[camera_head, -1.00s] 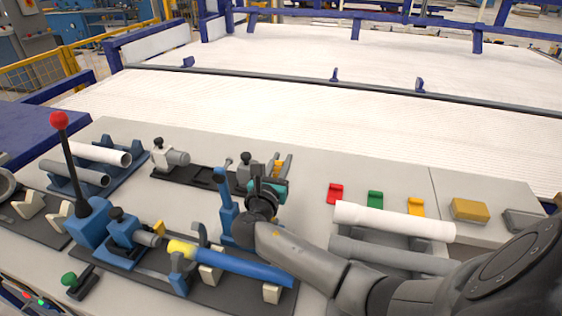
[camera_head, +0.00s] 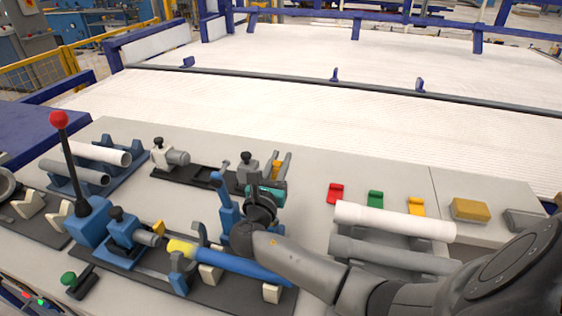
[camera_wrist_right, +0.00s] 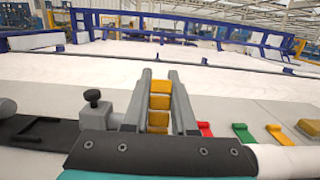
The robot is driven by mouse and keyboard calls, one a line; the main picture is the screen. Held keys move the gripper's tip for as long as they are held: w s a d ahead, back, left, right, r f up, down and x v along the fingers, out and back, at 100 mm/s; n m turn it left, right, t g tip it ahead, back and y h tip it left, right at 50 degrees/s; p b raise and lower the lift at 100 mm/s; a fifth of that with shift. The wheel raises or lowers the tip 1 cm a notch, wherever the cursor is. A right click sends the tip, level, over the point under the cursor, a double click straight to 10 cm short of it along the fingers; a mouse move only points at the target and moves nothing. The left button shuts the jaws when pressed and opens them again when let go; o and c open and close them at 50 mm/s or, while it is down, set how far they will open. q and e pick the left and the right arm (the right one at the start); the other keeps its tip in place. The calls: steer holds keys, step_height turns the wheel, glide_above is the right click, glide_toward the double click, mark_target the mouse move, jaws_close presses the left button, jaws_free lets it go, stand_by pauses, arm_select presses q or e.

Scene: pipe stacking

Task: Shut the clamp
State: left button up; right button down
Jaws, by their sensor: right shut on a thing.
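The clamp stands near the middle of the bench in the head view, with an upright blue lever (camera_head: 228,212) beside the blue pipe (camera_head: 245,265) with a yellow end. My left gripper is not in view.
A white pipe (camera_head: 395,221) lies on a rack to the right. A tall lever with a red knob (camera_head: 59,120) stands at the left. The white surface behind is clear.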

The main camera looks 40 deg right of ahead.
mark_target(275, 174)
steer(key=shift+s+a+r+t+h+b, duration=0.45)
steer(key=shift+s+a+t+h, duration=0.1)
steer(key=shift+a, duration=0.15)
steer(key=shift+s+a+r+t+h+b, duration=0.3)
steer(key=shift+s+a+r+t+h, duration=0.15)
steer(key=shift+s+a+h, duration=0.15)
steer(key=shift+w, duration=0.1)
steer(key=c, duration=0.7)
jaws_free()
steer(key=shift+a, duration=0.1)
steer(key=v, duration=1.5)
